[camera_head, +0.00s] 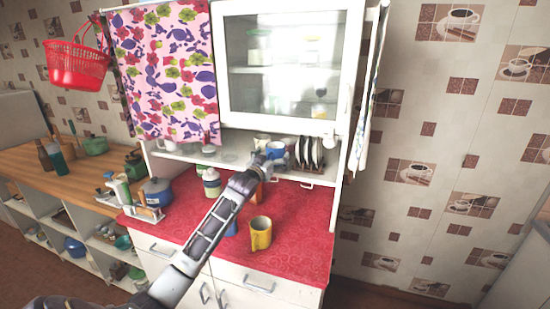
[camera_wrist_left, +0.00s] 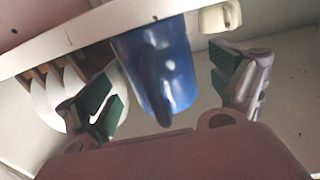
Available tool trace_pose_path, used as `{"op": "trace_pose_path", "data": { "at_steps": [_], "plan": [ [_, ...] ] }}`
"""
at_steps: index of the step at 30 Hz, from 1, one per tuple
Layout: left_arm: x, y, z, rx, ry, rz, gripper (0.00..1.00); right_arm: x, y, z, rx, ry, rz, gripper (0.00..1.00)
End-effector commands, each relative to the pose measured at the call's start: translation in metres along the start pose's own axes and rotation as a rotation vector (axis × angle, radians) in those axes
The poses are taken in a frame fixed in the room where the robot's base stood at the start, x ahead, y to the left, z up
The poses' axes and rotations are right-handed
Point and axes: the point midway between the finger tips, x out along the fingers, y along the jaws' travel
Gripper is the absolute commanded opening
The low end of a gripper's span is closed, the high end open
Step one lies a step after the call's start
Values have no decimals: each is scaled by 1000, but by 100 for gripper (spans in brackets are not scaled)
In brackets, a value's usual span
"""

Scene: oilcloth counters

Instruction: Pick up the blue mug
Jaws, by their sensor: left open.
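The blue mug (camera_head: 275,151) stands on the open shelf of the white cupboard, partly hidden by my left gripper (camera_head: 263,160). In the left wrist view the blue mug (camera_wrist_left: 160,65) hangs in the picture between the two spread fingers of my left gripper (camera_wrist_left: 168,88), with its handle toward the camera. Gaps show between the mug and both green finger pads, so the gripper is open around it and not closed on it. My right gripper is not in view.
White cups (camera_head: 261,140) and a rack of plates (camera_head: 308,152) stand close to the mug on the shelf. A yellow mug (camera_head: 261,233), a lidded jar (camera_head: 211,183) and a partly hidden blue item (camera_head: 231,228) stand on the red counter (camera_head: 300,225) below.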

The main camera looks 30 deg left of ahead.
Motion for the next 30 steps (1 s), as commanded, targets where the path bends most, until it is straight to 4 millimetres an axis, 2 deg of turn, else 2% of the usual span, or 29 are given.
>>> {"op": "trace_pose_path", "data": {
  "at_steps": [7,22,23,30],
  "plan": [
    [14,0,-1,0,1,0,93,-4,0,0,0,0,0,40],
    [15,0,0,0,0,0,93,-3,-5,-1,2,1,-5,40],
    [15,0,0,0,0,0,92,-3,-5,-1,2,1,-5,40],
    [15,0,0,0,0,0,61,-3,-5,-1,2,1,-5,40]
  ]
}}
